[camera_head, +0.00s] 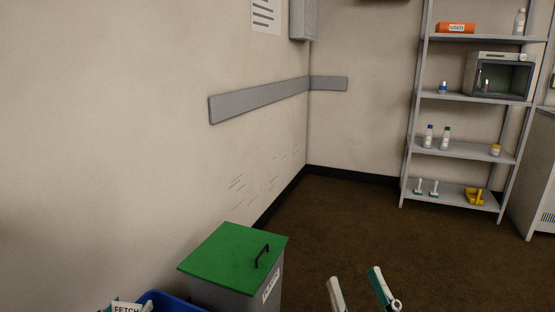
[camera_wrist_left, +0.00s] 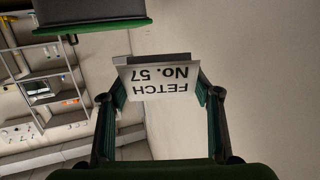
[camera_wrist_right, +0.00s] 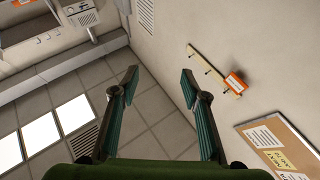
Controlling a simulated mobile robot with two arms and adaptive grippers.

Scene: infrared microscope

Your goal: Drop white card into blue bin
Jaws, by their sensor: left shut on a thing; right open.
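The white card (camera_head: 125,308) reads FETCH at the bottom left edge of the head view, mostly cut off. In the left wrist view the white card (camera_wrist_left: 158,84) shows the words FETCH NO. 57 upside down. My left gripper (camera_wrist_left: 160,92) is shut on it, one finger at each side. The blue bin (camera_head: 176,304) shows only part of its rim at the bottom of the head view, just right of the card. Whether the card is over the opening cannot be told. My right gripper (camera_head: 362,284) is open and empty, right of the bins.
A grey bin with a closed green lid (camera_head: 232,252) stands directly beside the blue bin. A wall with a grey rail (camera_head: 260,98) is behind. A metal shelf rack (camera_head: 465,151) stands at the far right. The brown floor between is clear.

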